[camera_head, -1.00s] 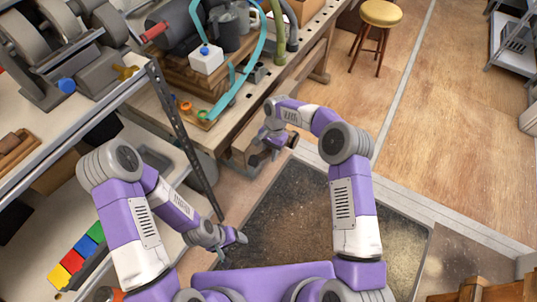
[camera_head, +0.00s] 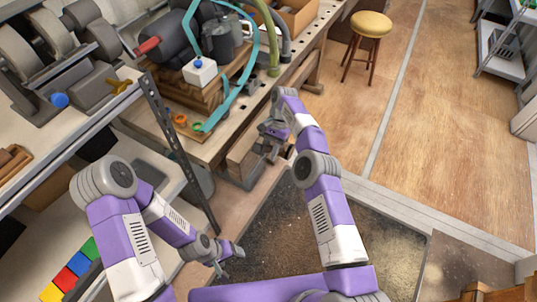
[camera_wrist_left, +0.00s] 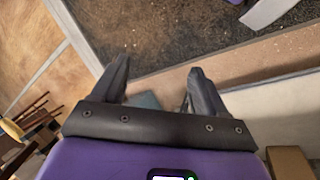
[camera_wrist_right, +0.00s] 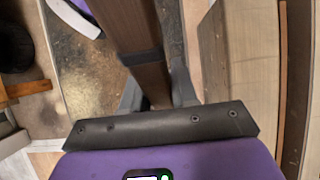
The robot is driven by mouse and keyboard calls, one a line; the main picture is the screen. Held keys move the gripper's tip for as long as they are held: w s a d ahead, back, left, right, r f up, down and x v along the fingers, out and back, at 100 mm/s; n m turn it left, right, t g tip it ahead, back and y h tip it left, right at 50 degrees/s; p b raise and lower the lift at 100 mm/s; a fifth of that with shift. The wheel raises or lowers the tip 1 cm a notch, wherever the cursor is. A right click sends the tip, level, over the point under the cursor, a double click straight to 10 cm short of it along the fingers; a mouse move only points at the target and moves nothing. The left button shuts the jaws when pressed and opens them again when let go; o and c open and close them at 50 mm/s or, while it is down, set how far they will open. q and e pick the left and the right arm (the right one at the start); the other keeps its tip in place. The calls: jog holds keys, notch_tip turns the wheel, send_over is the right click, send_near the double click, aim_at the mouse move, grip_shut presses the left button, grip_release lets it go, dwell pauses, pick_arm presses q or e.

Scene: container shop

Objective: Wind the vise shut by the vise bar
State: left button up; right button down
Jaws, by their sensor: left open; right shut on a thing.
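The vise is a pale wooden block (camera_head: 243,160) on the front of the workbench, and its screw is hard to make out. My right gripper (camera_head: 274,147) is beside it. In the right wrist view my right gripper (camera_wrist_right: 156,92) is shut on the vise bar (camera_wrist_right: 110,12), a brown wooden bar with a dark band that runs away between the fingers. The jaw gap is not visible.
A dark metal post (camera_head: 178,150) stands between shelf and bench. A stool (camera_head: 371,25) stands behind. The dark mat (camera_head: 285,230) and the wooden floor to the right are clear.

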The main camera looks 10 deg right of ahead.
dwell(0.3)
